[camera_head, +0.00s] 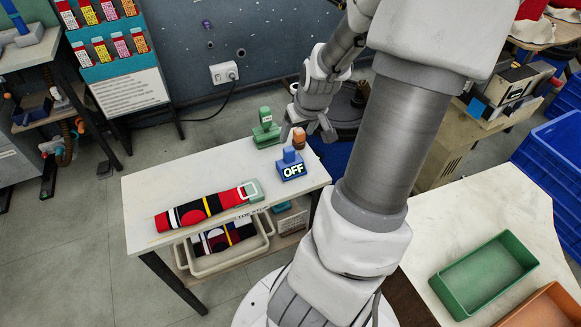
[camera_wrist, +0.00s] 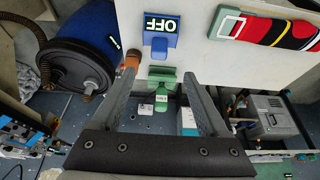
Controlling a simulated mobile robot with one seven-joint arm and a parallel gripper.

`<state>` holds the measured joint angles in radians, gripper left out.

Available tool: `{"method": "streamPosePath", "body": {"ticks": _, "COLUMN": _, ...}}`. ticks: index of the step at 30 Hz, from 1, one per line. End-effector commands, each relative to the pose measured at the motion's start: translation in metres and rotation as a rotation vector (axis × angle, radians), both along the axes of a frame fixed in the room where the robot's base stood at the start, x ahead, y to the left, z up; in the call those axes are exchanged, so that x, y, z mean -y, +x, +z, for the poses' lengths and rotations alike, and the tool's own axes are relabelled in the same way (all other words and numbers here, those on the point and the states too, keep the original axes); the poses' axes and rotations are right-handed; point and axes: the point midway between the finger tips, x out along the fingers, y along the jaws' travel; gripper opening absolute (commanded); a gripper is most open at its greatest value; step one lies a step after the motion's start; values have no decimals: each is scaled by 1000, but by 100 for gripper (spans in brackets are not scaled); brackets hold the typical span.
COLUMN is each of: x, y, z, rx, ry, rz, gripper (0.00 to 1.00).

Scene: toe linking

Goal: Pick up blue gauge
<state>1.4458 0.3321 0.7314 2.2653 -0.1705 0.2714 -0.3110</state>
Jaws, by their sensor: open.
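A blue block with a raised grip and a white "OFF" label, which I take as the blue gauge (camera_head: 291,170), stands on the white table (camera_head: 148,194) near its right end. It also shows upside down in the wrist view (camera_wrist: 161,42), beyond my fingertips and apart from them. My gripper (camera_head: 308,130) is open and empty, above the far right end of the table. In the wrist view my gripper's two fingers (camera_wrist: 163,76) are spread, with nothing held between them. The blue gauge's top and label are unobstructed.
A similar green piece (camera_head: 265,133) and a small orange-brown piece (camera_head: 299,139) stand close behind the blue gauge. A patterned knitted strip (camera_head: 200,210) with a green-grey end piece lies at the front. A tray (camera_head: 228,262) sits on the shelf below.

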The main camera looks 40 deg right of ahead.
Motion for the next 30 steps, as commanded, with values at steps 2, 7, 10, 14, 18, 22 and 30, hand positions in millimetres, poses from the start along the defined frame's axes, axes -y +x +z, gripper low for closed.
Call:
{"method": "streamPosePath", "body": {"ticks": 2, "x": 0, "y": 6, "z": -22, "rx": -1, "ry": 2, "rz": 4, "gripper": 78}}
{"method": "streamPosePath", "body": {"ticks": 7, "x": 5, "y": 18, "z": -52, "rx": -1, "ry": 2, "rz": 4, "gripper": 78}}
{"method": "streamPosePath", "body": {"ticks": 10, "x": 7, "y": 24, "z": -66, "rx": -2, "ry": 2, "rz": 3, "gripper": 78}}
{"method": "streamPosePath", "body": {"ticks": 14, "x": 9, "y": 29, "z": -75, "rx": -2, "ry": 1, "rz": 2, "gripper": 78}}
{"method": "streamPosePath", "body": {"ticks": 18, "x": 10, "y": 30, "z": -79, "rx": -1, "ry": 0, "rz": 1, "gripper": 78}}
{"method": "streamPosePath", "body": {"ticks": 22, "x": 11, "y": 33, "z": -92, "rx": -2, "ry": 1, "rz": 2, "gripper": 78}}
{"method": "streamPosePath", "body": {"ticks": 30, "x": 15, "y": 45, "z": -125, "rx": -2, "ry": 1, "rz": 2, "gripper": 78}}
